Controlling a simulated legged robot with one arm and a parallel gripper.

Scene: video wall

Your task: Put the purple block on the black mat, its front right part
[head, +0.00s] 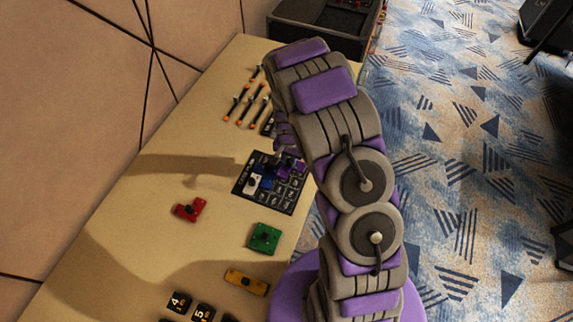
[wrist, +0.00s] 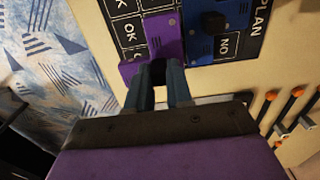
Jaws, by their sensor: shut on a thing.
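The purple block (wrist: 166,36) is held by my gripper (wrist: 162,74), whose fingers are shut on its dark knob. In the head view the purple block (head: 299,166) shows partly beside my gripper (head: 284,155), over the far right part of the black mat (head: 283,203). In the wrist view it covers cells of the mat (wrist: 128,30) and reaches its near edge; I cannot tell whether it touches the mat. A blue block (head: 266,177) with a dark knob is on the mat, beside the purple one; it also shows in the wrist view (wrist: 228,42).
A red block (head: 188,209), a green block (head: 264,237) and a yellow block (head: 246,282) lie on the table (head: 150,225). Several orange-tipped tools (head: 246,107) lie beyond the mat. A dark crate (head: 322,22) stands at the far end.

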